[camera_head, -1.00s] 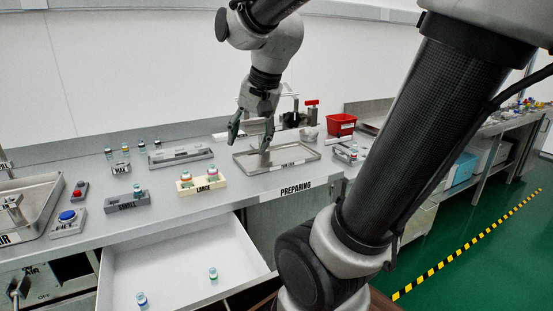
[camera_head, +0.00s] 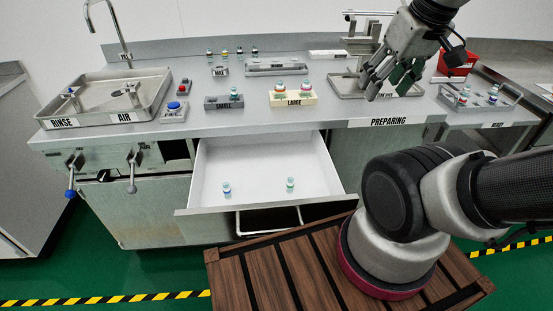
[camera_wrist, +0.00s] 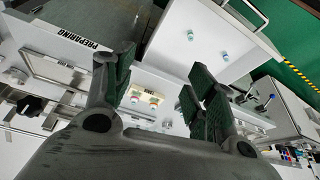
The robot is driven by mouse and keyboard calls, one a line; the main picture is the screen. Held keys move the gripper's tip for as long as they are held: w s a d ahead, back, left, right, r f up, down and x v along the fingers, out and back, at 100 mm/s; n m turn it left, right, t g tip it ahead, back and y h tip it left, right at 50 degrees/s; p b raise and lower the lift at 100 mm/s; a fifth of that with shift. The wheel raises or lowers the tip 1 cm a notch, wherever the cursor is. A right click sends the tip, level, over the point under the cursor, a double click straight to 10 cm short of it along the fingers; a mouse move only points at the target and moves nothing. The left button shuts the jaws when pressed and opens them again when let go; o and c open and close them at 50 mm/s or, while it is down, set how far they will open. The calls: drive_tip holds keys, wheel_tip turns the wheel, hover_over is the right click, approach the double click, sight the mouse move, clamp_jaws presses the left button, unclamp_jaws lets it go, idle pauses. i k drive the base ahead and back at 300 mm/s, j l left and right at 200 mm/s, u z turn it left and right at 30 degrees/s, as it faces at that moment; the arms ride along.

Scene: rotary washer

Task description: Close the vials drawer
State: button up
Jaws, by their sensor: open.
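The vials drawer (camera_head: 258,166) is pulled open below the worktop, with its white inside showing. Two small vials stand in it, one with a blue band (camera_head: 227,189) at the left and one with a green cap (camera_head: 290,185) at the right. The drawer's bar handle (camera_head: 268,219) is on its front. My gripper (camera_head: 388,84) is open and empty above the metal tray at the right of the worktop, apart from the drawer. In the wrist view my gripper's fingers (camera_wrist: 160,88) are spread, and the drawer (camera_wrist: 185,42) shows beyond them at the top.
On the worktop stand the LARGE rack (camera_head: 292,97), the SMALL rack (camera_head: 224,102), a blue button box (camera_head: 174,112) and a sink (camera_head: 105,98). A metal tray (camera_head: 350,87) lies under my gripper. A red bin (camera_head: 455,64) is at the back right. Green floor lies in front.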

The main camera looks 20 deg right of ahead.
sight(257, 168)
drive_tip(key=l+u, duration=0.2)
drive_tip(key=l, duration=0.55)
drive_tip(key=k+l+u, duration=0.15)
drive_tip(key=l, duration=0.55)
drive_tip(key=i, duration=0.05)
